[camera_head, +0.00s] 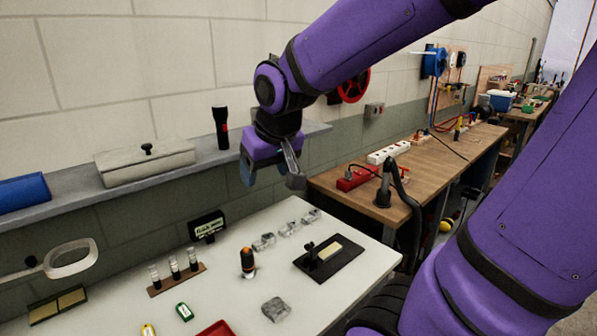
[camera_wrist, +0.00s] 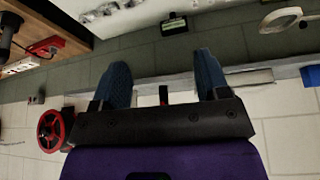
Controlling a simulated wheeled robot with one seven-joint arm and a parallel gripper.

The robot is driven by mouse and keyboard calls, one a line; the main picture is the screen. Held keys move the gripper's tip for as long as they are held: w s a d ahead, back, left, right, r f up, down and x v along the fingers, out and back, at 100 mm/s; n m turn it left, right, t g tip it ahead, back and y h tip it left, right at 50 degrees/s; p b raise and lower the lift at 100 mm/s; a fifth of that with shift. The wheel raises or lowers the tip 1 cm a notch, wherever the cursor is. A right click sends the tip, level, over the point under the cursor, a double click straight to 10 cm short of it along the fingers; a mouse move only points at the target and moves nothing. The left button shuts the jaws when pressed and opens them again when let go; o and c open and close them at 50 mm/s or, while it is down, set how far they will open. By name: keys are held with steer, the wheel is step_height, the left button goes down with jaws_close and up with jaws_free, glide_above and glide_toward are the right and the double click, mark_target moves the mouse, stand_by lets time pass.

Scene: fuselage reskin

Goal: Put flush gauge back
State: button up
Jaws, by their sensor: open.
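My gripper (camera_head: 268,178) is open and empty, raised above the back of the white table (camera_head: 222,290). Its two blue fingers stand apart in the wrist view (camera_wrist: 163,70), with nothing between them but the distant wall and shelf. A small black sign (camera_head: 208,226) with a pale label stands at the table's back edge; its text is too small to read surely. It also shows in the wrist view (camera_wrist: 174,22). I cannot tell surely which item is the flush gauge. A black post on a dark plate (camera_head: 328,258) and an upright black-and-orange tool (camera_head: 247,263) stand on the table.
Grey blocks (camera_head: 275,309), a vial rack (camera_head: 177,279), a red tray (camera_head: 216,329) and a magnifier (camera_head: 72,259) share the table. A wall shelf (camera_head: 81,191) holds a lidded box (camera_head: 145,163) and flashlight (camera_head: 221,128). A wooden bench (camera_head: 430,165) stands right.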

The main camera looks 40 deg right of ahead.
steer(key=s+a+r, duration=0.1)
steer(key=s+r, duration=0.1)
steer(key=s, duration=0.4)
steer(key=s+a+r+n, duration=0.1)
steer(key=s+r, duration=0.1)
steer(key=s, duration=0.4)
steer(key=shift+a+y, duration=0.4)
steer(key=shift+w+r, duration=0.1)
